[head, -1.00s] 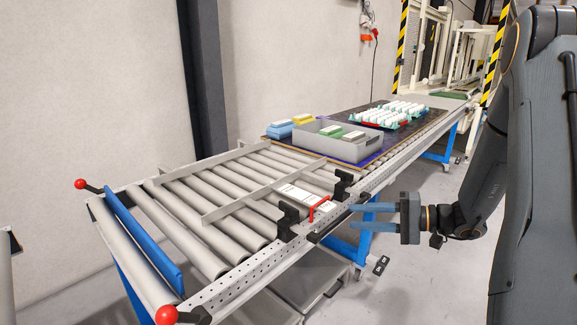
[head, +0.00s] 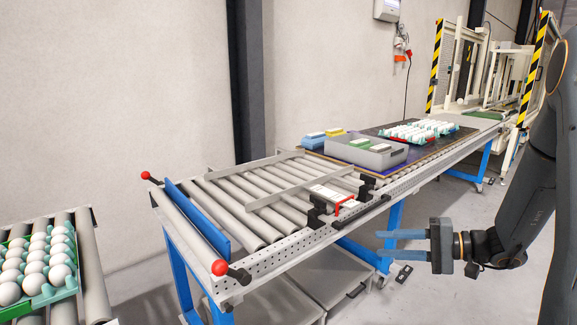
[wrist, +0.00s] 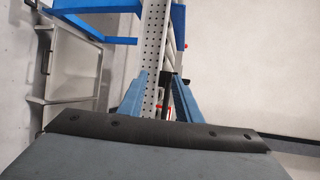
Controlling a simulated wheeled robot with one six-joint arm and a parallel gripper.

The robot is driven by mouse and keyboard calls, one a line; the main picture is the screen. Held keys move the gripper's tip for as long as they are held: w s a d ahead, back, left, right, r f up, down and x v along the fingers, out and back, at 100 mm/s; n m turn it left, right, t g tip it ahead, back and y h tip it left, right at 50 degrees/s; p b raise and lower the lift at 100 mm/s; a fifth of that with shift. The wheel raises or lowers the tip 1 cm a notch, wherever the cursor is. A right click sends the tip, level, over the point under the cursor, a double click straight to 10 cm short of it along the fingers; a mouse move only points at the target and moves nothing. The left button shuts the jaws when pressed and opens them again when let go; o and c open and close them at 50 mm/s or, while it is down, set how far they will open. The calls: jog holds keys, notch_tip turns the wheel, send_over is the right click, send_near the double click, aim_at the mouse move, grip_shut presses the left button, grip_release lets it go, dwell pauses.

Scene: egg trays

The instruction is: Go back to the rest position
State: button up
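My gripper (head: 402,243) is in the right part of the head view, in front of the roller conveyor's near side rail and above the floor. Its two blue fingers point left, stand apart, and hold nothing. In the wrist view the blue fingers (wrist: 160,97) are also apart, with the perforated conveyor rail seen between and beyond them. The conveyor (head: 262,203) is apart from the gripper. No marker for a rest position shows.
A grey bin (head: 381,160) with small boxes and an egg tray (head: 459,129) stand on the conveyor's far end. Another egg tray (head: 78,258) sits on rollers at the lower left. A red-handled piece (head: 345,202) is at the rail.

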jog(key=s+a+n+g+h+p, duration=0.25)
jog(key=s+a+g+h, duration=0.45)
jog(key=s, duration=0.8)
jog(key=s+r+n+h+p, duration=0.3)
jog(key=s+r+h, duration=0.1)
jog(key=s+h, duration=0.3)
jog(key=shift+s+d+r+t, duration=0.35)
jog(key=shift+s+t, duration=0.05)
jog(key=shift+s, duration=0.25)
jog(key=shift+a+n, duration=0.1)
jog(key=shift+n, duration=0.15)
dwell(0.3)
